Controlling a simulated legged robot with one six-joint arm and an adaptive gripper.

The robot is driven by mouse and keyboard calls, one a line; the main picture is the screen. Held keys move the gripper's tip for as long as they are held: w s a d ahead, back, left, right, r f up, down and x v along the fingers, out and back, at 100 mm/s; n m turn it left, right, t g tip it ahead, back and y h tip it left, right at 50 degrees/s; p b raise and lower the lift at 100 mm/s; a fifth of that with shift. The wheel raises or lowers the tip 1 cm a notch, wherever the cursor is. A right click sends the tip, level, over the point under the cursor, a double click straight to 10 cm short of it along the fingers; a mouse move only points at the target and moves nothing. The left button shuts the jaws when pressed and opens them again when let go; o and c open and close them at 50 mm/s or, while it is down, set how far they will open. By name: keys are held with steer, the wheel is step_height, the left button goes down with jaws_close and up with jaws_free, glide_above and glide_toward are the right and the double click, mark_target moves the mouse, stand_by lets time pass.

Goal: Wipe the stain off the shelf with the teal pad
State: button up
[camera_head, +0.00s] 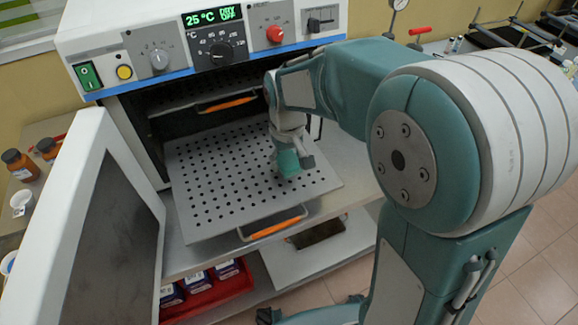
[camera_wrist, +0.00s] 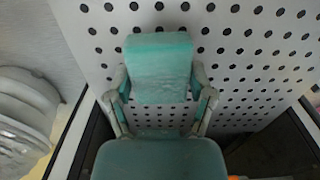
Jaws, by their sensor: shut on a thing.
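The teal pad (camera_head: 288,163) is held in my gripper (camera_head: 292,152) over the right-middle part of the perforated grey shelf (camera_head: 212,218), which is pulled out of the oven. In the wrist view my gripper (camera_wrist: 160,98) has its two fingers shut on the sides of the teal pad (camera_wrist: 158,62), with the holed shelf (camera_wrist: 250,58) behind it. The pad is at or close to the shelf surface; I cannot tell whether it touches. I see no clear stain on the visible shelf; the pad and arm hide part of it.
The oven door (camera_head: 98,225) stands open at the left. An upper rack with an orange handle (camera_head: 228,103) is inside the oven. The shelf's own orange handle (camera_head: 274,228) is at its front edge. A red bin (camera_head: 208,293) sits below. Brown bottles (camera_head: 20,165) stand far left.

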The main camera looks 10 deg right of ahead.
steer(key=shift+r, duration=0.5)
steer(key=shift+d+r, duration=0.75)
steer(key=shift+r, duration=0.6)
steer(key=shift+a, duration=0.5)
steer(key=shift+d, duration=0.35)
